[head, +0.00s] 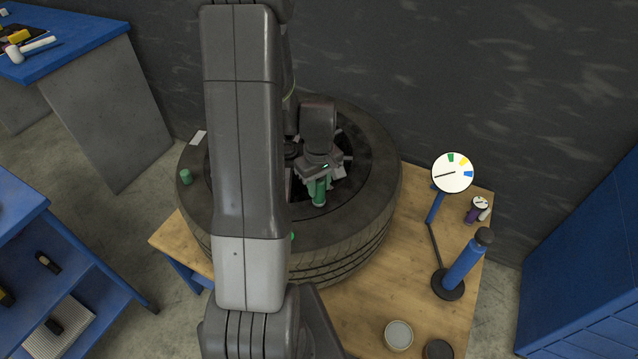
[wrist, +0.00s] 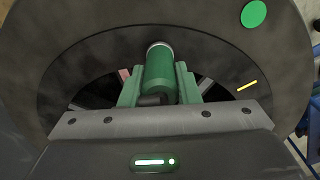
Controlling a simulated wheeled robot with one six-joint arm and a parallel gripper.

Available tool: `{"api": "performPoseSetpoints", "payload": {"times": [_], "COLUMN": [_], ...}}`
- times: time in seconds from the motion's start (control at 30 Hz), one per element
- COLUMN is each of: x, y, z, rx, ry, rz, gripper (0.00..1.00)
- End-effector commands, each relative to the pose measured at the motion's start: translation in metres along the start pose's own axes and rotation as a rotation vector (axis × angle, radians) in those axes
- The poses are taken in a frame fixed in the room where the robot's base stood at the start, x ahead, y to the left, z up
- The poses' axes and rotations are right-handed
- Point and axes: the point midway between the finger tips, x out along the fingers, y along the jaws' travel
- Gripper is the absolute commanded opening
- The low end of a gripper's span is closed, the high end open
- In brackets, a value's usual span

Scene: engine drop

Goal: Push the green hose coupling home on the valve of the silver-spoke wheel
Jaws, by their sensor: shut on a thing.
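The wheel lies flat on a wooden table; its black tyre (head: 375,205) surrounds a dark rim with silver spokes (wrist: 206,86). My gripper (head: 319,185) is over the rim, on its near side. It is shut on the green hose coupling (wrist: 159,68), which sits between the green finger pads in the wrist view. The coupling (head: 319,194) has a pale ring at its end. The valve is hidden, so I cannot tell whether the coupling touches it. My arm covers the left part of the wheel in the head view.
A blue pump (head: 463,264) with a round gauge (head: 453,172) stands on the table (head: 350,315) at right. A tin (head: 398,335) is at the front. A blue cabinet (head: 590,260) is at far right.

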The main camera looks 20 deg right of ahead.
Motion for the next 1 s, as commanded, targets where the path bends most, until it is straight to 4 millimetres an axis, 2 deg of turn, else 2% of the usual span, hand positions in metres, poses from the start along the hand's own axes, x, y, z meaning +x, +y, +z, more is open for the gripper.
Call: {"api": "performPoseSetpoints", "payload": {"times": [0.2,0.23,0.33,0.73,0.87,1.0], "x": [0.006,0.005,0.005,-0.001,-0.016,-0.042], "y": [0.000,0.000,0.000,0.000,0.001,0.001], "z": [0.000,0.000,0.000,0.000,-0.001,-0.001], "rx": [0.000,0.000,0.000,0.000,0.000,0.000], "ry": [0.000,0.000,0.000,0.001,0.003,0.005], "rz": [0.000,0.000,0.000,0.001,0.003,0.004], "gripper": [0.05,0.35,0.55,0.55,0.55,0.55]}}
